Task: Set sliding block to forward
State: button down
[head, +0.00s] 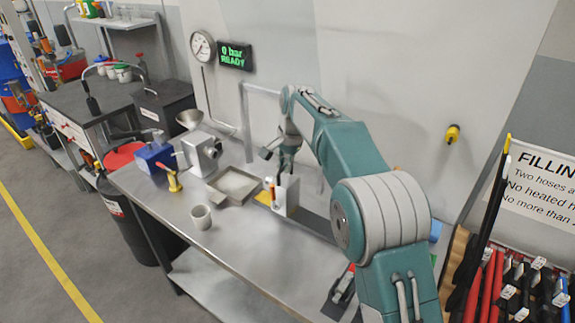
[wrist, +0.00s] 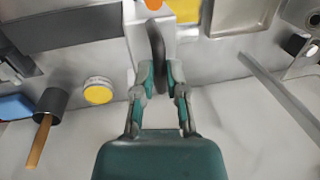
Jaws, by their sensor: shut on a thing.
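The sliding block is a white upright block (head: 290,197) on the metal bench, at the left end of a dark grey rail (head: 318,222). In the wrist view the white block (wrist: 138,25) is at the top centre, and the rail (wrist: 75,28) runs off to the left. A dark upright handle (wrist: 156,45) stands at the block. My gripper (wrist: 158,70) is closed around this handle from both sides. In the head view my gripper (head: 285,163) is just above and behind the block.
A yellow patch (head: 264,197) lies beside the block. A grey pipe frame (head: 246,120) stands behind. A dark cylinder with a wooden handle (wrist: 45,130) is at left in the wrist view.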

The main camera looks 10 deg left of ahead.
jog(key=c, duration=0.9)
grip_release()
jog(key=shift+w+a+r, duration=0.1)
jog(key=shift+a, duration=0.05)
jog(key=shift+o, duration=1.1)
jog(key=shift+a, duration=0.35)
jog(key=shift+d, duration=0.2)
notch_tip(320, 180, up, 11)
jog(key=d, duration=0.1)
jog(key=shift+s+d+r, duration=0.2)
jog(key=shift+s+d, duration=0.15)
